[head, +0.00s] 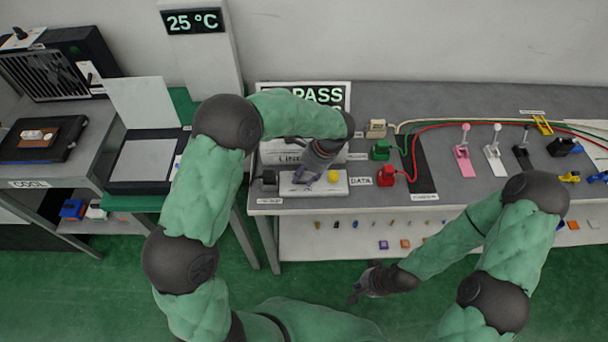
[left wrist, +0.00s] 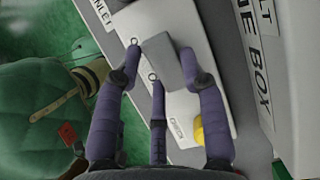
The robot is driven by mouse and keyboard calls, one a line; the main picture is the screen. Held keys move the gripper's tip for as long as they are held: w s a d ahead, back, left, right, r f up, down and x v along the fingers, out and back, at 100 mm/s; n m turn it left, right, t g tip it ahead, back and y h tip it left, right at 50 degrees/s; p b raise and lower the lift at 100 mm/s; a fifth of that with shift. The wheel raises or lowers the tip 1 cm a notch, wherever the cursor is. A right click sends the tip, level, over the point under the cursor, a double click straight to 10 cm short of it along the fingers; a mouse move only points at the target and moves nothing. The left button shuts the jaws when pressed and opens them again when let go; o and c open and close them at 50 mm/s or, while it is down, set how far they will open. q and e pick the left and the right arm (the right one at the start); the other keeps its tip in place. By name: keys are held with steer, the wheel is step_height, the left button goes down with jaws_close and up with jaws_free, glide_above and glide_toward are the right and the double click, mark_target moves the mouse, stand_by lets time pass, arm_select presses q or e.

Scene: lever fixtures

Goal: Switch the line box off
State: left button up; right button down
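The line box shows in the left wrist view as a pale panel marked "LINE BOX" (left wrist: 252,60). Beside it lies a white plate (head: 300,188) with a yellow knob (head: 333,176); the plate (left wrist: 160,22) and knob (left wrist: 198,130) also show in the left wrist view. A grey block (left wrist: 162,60), like a handle, stands over the plate between the fingers of my left gripper (left wrist: 162,62). The right finger seems to touch it; whether all fingers clamp it is unclear. In the head view this gripper (head: 308,176) hides the block. My right gripper (head: 362,290) hangs before the bench, its fingers too small to read.
A sign reading "PASS" (head: 318,95) stands behind, partly hidden by my left arm. A black connector (head: 268,179), a red one (head: 386,176) and a green one (head: 381,150) flank the plate. Pink (head: 463,150) and white (head: 494,150) levers stand further right. Green floor lies in front.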

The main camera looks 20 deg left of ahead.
arm_select(q)
steer(key=shift+s+a+r+h+p, duration=0.15)
steer(key=shift+a+r+h+p, duration=0.15)
steer(key=shift+h+p, duration=0.6)
steer(key=shift+a+f+t+h+p, duration=0.15)
steer(key=shift+t+h+p, duration=0.35)
steer(key=shift+h+p, duration=0.5)
steer(key=shift+a+f+h+p, duration=0.1)
steer(key=shift+h+p, duration=0.3)
steer(key=shift+p, duration=0.05)
steer(key=o, duration=1.2)
steer(key=shift+c, duration=0.2)
step_height(320, 180, up, 12)
steer(key=shift+a, duration=0.25)
steer(key=shift+s+f, duration=0.1)
steer(key=shift+s, duration=0.05)
